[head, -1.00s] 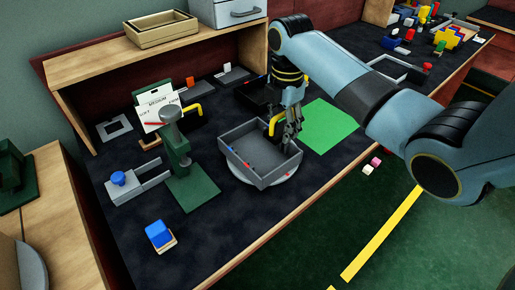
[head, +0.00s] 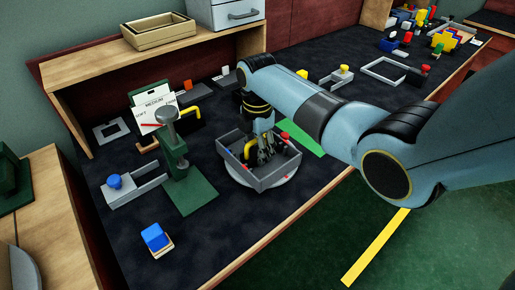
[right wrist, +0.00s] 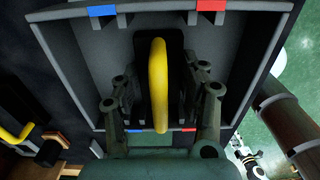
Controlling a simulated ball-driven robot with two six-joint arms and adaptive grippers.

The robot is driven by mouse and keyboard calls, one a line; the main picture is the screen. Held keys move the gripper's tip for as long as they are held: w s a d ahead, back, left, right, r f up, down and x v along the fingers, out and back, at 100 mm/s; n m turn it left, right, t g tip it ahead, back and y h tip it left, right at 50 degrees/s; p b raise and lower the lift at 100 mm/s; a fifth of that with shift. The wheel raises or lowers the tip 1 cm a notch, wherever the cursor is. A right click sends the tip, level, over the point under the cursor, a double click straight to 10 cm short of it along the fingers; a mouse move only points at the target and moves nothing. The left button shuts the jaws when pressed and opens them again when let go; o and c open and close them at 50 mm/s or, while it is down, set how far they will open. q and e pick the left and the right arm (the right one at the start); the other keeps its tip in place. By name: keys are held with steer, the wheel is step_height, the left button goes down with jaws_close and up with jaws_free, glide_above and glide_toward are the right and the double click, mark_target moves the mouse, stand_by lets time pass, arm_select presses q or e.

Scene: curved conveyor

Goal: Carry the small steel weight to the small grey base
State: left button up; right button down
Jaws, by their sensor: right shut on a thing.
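My right gripper (right wrist: 160,110) is shut on a dark block with a yellow handle (right wrist: 158,75), the likely steel weight. In the right wrist view its fingers stand on both sides of the block. In the head view, the gripper (head: 266,152) and the yellow handle (head: 249,148) are down inside a grey tray (head: 264,181). Whether the block touches the tray floor is hidden. Low grey bases with knobs, one orange (head: 188,86) and one white (head: 225,70), stand at the back; I cannot tell which is the small grey base. My left gripper is not in view.
The tray sits on a round pale plate (head: 285,180). A green stand (head: 190,192) and a grey fixture with a blue knob (head: 115,182) are left of it. Another yellow-handled dark block (head: 190,113) stands behind. A blue block (head: 155,236) lies near the front edge.

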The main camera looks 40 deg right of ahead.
steer(key=shift+f, duration=0.1)
steer(key=c, duration=0.7)
jaws_free()
step_height(320, 180, up, 12)
steer(key=shift+r+p, duration=0.15)
steer(key=shift+p, duration=0.55)
